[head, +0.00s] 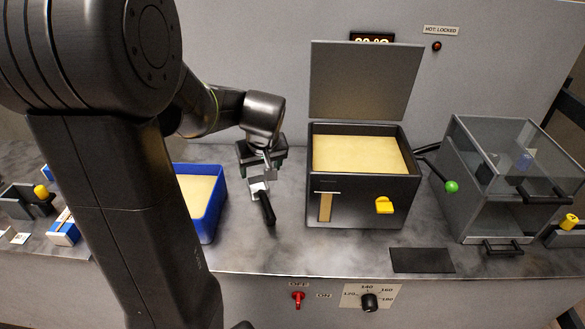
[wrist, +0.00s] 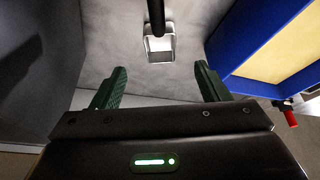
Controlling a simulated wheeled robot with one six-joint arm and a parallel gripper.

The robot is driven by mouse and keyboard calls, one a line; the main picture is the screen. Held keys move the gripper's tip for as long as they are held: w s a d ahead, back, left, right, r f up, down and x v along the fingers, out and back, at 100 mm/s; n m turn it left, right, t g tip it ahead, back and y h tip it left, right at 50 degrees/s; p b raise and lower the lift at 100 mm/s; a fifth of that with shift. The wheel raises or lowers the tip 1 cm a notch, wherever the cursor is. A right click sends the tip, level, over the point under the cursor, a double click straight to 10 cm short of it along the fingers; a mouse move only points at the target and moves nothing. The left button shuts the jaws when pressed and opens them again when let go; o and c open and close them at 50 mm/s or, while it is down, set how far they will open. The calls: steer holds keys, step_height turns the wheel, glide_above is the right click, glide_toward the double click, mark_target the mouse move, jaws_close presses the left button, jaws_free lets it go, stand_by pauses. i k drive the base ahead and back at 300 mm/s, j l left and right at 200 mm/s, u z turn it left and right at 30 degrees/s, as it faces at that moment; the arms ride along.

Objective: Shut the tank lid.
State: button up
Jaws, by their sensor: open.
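The tank (head: 361,205) is a dark grey box filled with a cream-coloured substance, with a yellow tab on its front. Its grey lid (head: 362,82) stands open, upright at the tank's back edge. My gripper (head: 262,158) is left of the tank, above the worktop and apart from the lid. In the wrist view its two green fingers (wrist: 158,82) are spread with nothing held between them. A dark grey wall, apparently the tank's side, fills the left of the wrist view. The lid does not show clearly there.
A metal scoop with a black handle (head: 266,207) lies below my gripper. A blue tray (head: 207,225) is left of it. A lever with a green knob (head: 451,186) projects between the tank and a clear-walled box (head: 480,220). A black mat (head: 421,260) lies in front.

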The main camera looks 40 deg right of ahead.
mark_target(349, 79)
steer(key=j+z, duration=0.35)
steer(key=k+j+z, duration=0.1)
steer(key=z, duration=0.25)
steer(key=l+z, duration=0.15)
steer(key=z, duration=0.35)
steer(key=i+z, duration=0.15)
steer(key=z, duration=0.3)
steer(key=i+l+z, duration=0.1)
steer(key=z, duration=0.4)
